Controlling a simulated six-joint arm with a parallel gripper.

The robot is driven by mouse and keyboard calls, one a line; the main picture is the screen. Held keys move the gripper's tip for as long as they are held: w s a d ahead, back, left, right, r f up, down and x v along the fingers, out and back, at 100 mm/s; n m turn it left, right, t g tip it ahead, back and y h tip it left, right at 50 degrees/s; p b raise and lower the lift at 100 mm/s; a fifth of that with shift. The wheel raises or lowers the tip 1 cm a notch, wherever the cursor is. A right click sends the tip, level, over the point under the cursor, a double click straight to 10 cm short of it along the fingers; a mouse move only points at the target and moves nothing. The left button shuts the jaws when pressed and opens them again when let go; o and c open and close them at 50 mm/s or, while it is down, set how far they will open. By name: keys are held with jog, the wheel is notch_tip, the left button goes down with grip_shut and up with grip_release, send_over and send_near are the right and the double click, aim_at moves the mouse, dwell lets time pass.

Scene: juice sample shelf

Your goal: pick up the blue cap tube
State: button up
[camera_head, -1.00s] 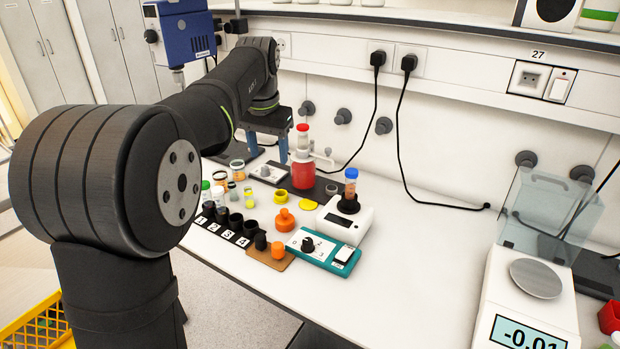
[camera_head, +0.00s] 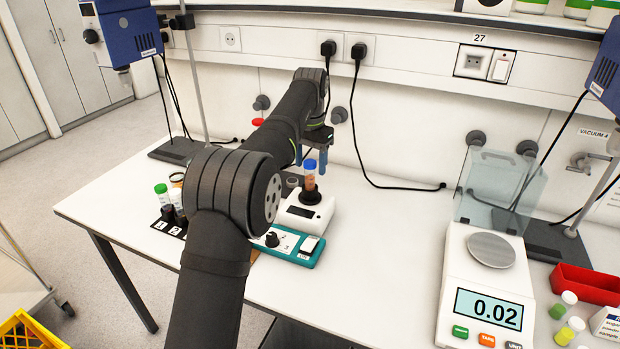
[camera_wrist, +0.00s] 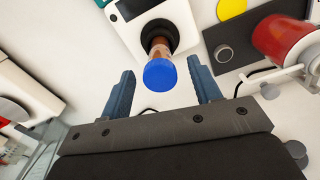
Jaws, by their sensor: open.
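The blue cap tube (camera_head: 310,178) stands upright in the black holder (camera_head: 310,196) on top of a small white device (camera_head: 305,214). It has a blue cap and orange-brown contents. My gripper (camera_head: 317,155) is open and empty, close above and beside the tube in the head view. In the wrist view the blue cap (camera_wrist: 160,74) lies near the line between the tips of my open gripper (camera_wrist: 160,75), with a finger on either side and a gap to each. I cannot tell the exact height of the fingers relative to the cap.
A teal device with a black knob (camera_head: 287,244) stands in front. A red container (camera_wrist: 285,38) is close to the right in the wrist view. A balance (camera_head: 485,290) stands at right. The bench (camera_head: 385,240) between is clear. Black cables (camera_head: 357,120) hang along the wall.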

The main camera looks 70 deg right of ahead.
aim_at(310, 175)
notch_tip(310, 175, down, 4)
jog(key=shift+f, duration=0.25)
jog(key=c, duration=1.1)
